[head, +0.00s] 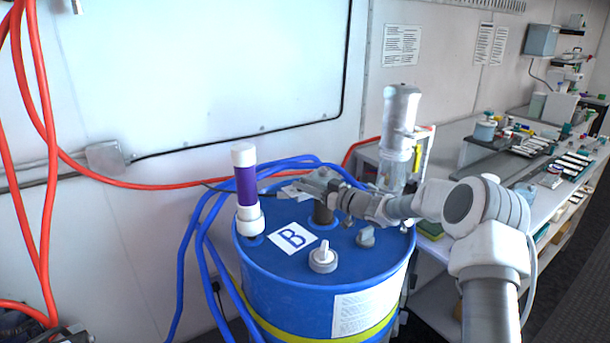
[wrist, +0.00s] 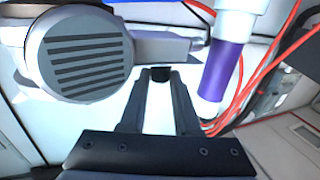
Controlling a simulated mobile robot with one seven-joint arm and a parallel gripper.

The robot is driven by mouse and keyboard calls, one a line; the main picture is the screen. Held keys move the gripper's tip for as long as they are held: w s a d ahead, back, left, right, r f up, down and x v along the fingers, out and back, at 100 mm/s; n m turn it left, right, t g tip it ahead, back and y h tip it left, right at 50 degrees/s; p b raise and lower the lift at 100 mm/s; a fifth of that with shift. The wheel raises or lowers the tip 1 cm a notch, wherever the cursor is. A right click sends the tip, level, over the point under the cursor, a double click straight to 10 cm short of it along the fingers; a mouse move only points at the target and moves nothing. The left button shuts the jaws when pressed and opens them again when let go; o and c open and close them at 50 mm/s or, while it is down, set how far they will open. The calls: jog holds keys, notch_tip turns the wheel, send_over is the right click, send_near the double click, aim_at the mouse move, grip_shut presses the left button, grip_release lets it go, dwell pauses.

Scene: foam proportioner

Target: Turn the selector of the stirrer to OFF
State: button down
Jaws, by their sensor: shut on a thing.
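My gripper (head: 300,188) is over the blue drum lid in the head view, with the arm reaching in from the right. In the wrist view my gripper (wrist: 160,78) is shut on a small dark piece (wrist: 160,73), which looks like the selector. The fingers hide most of it, so its setting cannot be read. A grey round housing with vent slots (wrist: 86,53), apparently part of the stirrer, is close to the left of the fingers.
Blue hoses (head: 205,220) loop at the left. A cluttered bench is at the right.

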jog(key=shift+w+n+g+y+p, duration=0.1)
jog(key=shift+n+g+y+p, duration=0.4)
jog(key=shift+n+g, duration=0.15)
jog(key=shift+r, duration=0.1)
jog(key=c, duration=0.6)
grip_release()
jog(key=shift+m+b, duration=0.25)
jog(key=shift+b, duration=0.05)
jog(key=t+b, duration=0.1)
jog(key=m+t+h+b, duration=0.1)
jog(key=shift+f+b, duration=0.3)
jog(key=m+t+h+b, duration=0.1)
jog(key=b, duration=0.1)
jog(key=m+t+h+b, duration=0.1)
jog(key=h+b, duration=0.1)
jog(key=b, duration=0.1)
jog(key=m+t+h+b, duration=0.1)
jog(key=m+h+b, duration=0.1)
jog(key=shift+s+a+t, duration=0.3)
jog(key=shift+t, duration=0.05)
jog(key=shift+a+r+m+t+h+b, duration=0.1)
jog(key=shift+r+m+t+h+b, duration=0.1)
jog(key=shift+m+t+h+b, duration=0.4)
jog(key=shift+h, duration=0.3)
